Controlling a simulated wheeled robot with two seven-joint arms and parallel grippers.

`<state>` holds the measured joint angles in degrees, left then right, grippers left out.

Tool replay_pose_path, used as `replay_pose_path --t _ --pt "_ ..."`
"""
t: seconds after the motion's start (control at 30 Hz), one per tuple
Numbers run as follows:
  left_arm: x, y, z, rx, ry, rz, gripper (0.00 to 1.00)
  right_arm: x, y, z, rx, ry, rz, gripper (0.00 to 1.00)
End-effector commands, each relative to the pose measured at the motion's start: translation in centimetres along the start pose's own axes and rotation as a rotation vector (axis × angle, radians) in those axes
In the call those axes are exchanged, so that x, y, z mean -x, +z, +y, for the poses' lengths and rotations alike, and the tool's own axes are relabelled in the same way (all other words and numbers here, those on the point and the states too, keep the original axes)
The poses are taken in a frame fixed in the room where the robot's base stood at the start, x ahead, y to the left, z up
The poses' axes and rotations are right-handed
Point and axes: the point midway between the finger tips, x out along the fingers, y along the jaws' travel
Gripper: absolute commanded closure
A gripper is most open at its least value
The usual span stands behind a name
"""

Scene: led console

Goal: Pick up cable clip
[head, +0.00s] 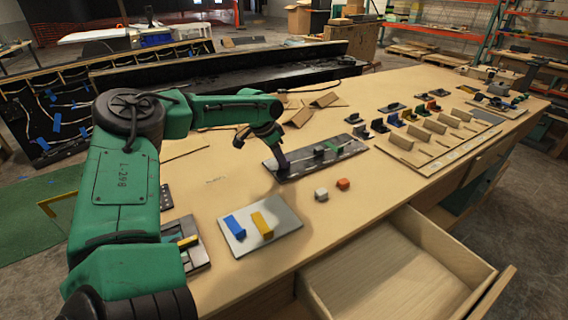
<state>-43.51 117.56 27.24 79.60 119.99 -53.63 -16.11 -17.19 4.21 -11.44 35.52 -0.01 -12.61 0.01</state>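I cannot tell for certain which piece is the cable clip. A small grey-white piece (321,194) and a small orange piece (343,184) lie loose on the bench, right of the light plate. Several small coloured pieces (395,119) stand farther back to the right. My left gripper (262,154) is over the bench, its dark fingers spread apart with nothing seen between them. One finger reaches down by the left end of a dark panel (295,167), left of and behind the loose pieces; contact is unclear. My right gripper is out of view.
A light plate (282,217) holds a blue block (234,227) and a yellow block (262,225). An open, empty drawer (395,268) juts from the bench front. A board with upright dividers (440,140) lies at right. Bare wood (350,215) surrounds the loose pieces.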

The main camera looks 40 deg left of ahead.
Motion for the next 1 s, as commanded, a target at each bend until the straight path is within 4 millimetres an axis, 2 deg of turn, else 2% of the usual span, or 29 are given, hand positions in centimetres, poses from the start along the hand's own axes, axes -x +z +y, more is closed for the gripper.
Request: replay_pose_path --t 0.4,0.57,0.67,0.77,1.0 --pt "0.1 -0.1 -0.1 0.0 -0.003 0.001 1.0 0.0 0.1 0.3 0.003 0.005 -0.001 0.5" --pt "1.1 -0.5 -0.1 0.0 -0.003 0.004 1.0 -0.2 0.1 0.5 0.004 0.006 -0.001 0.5" --pt "2.7 -1.2 -0.1 -0.001 -0.004 0.006 1.0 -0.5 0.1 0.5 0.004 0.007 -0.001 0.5" --pt "5.4 -2.3 -0.1 0.0 -0.005 0.008 1.0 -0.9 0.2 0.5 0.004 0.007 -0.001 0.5" --pt "14.0 -5.8 -0.1 0.0 -0.005 0.004 1.0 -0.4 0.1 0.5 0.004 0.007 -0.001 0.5"
